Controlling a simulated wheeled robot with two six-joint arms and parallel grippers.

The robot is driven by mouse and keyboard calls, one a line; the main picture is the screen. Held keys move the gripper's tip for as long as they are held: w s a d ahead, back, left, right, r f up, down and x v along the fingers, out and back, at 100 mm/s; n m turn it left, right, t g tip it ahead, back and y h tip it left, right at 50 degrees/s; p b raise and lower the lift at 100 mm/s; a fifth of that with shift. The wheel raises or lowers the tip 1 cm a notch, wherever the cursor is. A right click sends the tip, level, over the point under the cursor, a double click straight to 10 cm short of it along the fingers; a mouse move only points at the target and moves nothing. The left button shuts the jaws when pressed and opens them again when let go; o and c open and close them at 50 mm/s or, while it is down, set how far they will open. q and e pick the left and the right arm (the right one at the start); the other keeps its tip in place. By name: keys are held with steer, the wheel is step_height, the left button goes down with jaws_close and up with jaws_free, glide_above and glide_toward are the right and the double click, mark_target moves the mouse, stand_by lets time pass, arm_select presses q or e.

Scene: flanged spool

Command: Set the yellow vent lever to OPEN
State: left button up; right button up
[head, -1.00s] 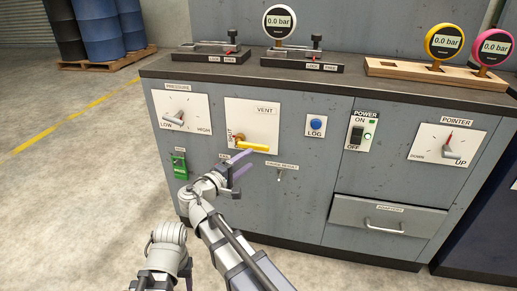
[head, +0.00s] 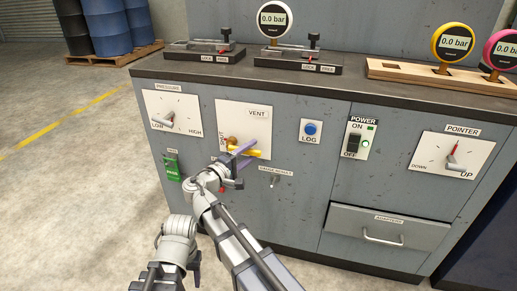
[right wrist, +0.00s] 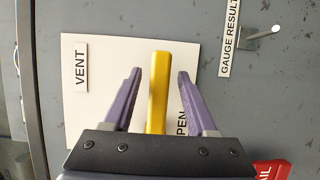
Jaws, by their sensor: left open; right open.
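The yellow vent lever (head: 247,150) sits on a white plate (head: 258,119) marked VENT. It lies near horizontal, reaching right from its brown pivot (head: 231,141). A SHUT mark stands left of the pivot; the OPEN mark is partly hidden behind my gripper. My right gripper (head: 246,153) is open at the lever. In the right wrist view the lever (right wrist: 158,95) stands between the two purple fingers (right wrist: 155,80), with a gap on each side. My left gripper (head: 193,274) is low at the bottom left, open, away from the panel.
The blue LOG button (head: 310,129) and a small gauge result toggle (head: 275,182) are to the right. A drawer (head: 385,232) is at lower right. Fixtures and gauges stand on the bench top.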

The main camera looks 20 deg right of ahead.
steer(key=shift+c, duration=0.3)
jaws_close()
stand_by(1.1)
